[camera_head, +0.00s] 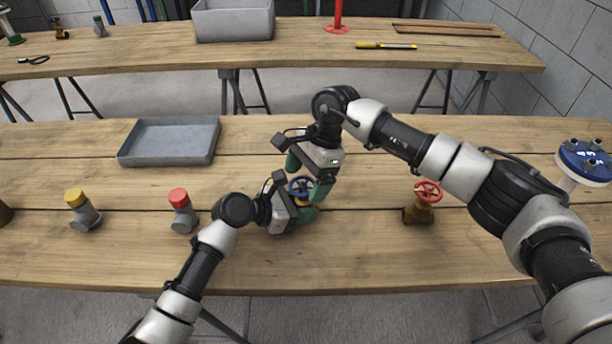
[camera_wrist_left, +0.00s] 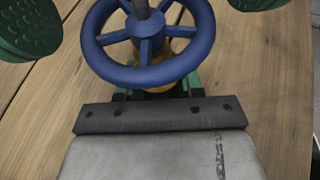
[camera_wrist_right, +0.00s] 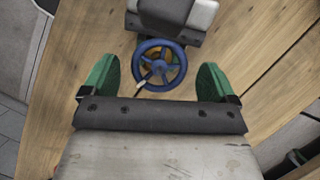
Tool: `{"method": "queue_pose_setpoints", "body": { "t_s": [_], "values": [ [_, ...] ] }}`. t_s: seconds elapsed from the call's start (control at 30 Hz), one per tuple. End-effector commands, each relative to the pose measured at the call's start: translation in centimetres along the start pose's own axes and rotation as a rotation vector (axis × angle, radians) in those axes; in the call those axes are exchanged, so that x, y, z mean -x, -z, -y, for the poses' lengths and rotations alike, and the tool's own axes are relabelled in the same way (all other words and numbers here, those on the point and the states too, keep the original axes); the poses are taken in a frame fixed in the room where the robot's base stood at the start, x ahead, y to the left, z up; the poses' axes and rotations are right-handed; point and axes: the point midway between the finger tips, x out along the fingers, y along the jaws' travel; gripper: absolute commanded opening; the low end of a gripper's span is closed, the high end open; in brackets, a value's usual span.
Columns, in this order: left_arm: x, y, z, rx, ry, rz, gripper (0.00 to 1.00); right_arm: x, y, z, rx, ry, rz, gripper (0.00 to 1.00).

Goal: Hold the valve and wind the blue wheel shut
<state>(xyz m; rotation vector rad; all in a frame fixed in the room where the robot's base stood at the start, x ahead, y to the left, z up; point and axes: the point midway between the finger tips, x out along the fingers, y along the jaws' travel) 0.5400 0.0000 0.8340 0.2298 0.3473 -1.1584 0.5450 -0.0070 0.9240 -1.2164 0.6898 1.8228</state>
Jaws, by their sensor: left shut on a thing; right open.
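The blue wheel (camera_head: 301,187) sits on top of a brass-coloured valve, whose body is mostly hidden by my grippers. My left gripper (camera_head: 306,211) is shut on the valve body, low beneath the wheel. In the left wrist view the wheel (camera_wrist_left: 135,73) covers most of the fingers and a bit of brass shows below it. My right gripper (camera_head: 306,176) is above the wheel and open. In the right wrist view its green fingers stand on either side of the wheel (camera_wrist_right: 160,82), with a gap on both sides.
A red-wheeled brass valve (camera_head: 418,214) stands to the right, under my right arm. A grey tray (camera_head: 168,160), a red-capped fitting (camera_head: 183,221) and a yellow-capped one (camera_head: 88,218) are left. A blue-topped flange (camera_head: 585,160) is far right. Another table (camera_head: 300,55) stands behind.

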Motion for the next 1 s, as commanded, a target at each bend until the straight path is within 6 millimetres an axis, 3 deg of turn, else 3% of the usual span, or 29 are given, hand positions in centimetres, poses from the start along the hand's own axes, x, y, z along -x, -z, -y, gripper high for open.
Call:
{"method": "queue_pose_setpoints", "body": {
  "t_s": [0.17,0.5,1.0],
  "values": [
    [0.03,-0.17,-0.03,-0.001,-0.001,0.003,0.00,0.01,0.00,0.00,0.000,0.000,0.000,0.88],
    [0.02,-0.17,-0.02,-0.002,-0.001,0.003,0.00,0.05,0.01,0.01,0.000,0.000,0.000,0.39],
    [0.00,-0.15,0.03,-0.002,0.001,0.002,0.00,0.05,0.05,-0.13,-0.141,0.060,-0.003,0.38]
  ]
}}
